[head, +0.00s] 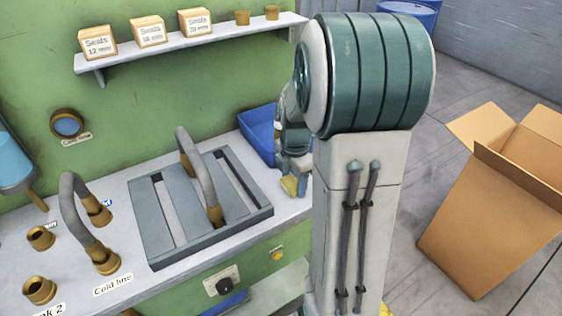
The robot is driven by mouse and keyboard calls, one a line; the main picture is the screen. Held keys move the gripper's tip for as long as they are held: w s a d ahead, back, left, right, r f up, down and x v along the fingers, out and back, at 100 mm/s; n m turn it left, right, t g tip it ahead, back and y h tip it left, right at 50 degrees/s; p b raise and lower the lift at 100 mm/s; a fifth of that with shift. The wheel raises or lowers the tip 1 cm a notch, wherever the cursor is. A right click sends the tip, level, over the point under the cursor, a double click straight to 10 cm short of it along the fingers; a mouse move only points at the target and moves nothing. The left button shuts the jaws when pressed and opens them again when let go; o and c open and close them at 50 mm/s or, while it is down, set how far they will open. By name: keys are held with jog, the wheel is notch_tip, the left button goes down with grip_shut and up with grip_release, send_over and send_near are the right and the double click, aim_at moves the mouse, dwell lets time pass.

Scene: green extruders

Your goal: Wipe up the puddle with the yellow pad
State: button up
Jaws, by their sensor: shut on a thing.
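My gripper (294,172) points down at the right end of the grey counter, partly hidden behind my arm. It is shut on the yellow pad (289,186), and only a small part of the pad shows below the fingers. The pad is at or just above the counter top; I cannot tell whether it touches. I see no puddle in this view; my arm hides the area to the right of the gripper.
A blue bin (258,134) stands just behind and left of my gripper. A grey slatted tray (160,256) and curved pipes (75,205) take up the counter to the left. A shelf (115,60) with boxes hangs above. An open cardboard box (490,225) stands right.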

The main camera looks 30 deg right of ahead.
aim_at(283, 194)
jog(key=a, duration=0.3)
jog(key=shift+s+a, duration=0.15)
jog(key=shift+s, duration=0.05)
jog(key=shift+a+r, duration=0.2)
jog(key=shift+r, duration=0.1)
notch_tip(283, 194, up, 8)
jog(key=p, duration=0.5)
jog(key=shift+f+p, duration=0.2)
jog(key=shift+p, duration=0.2)
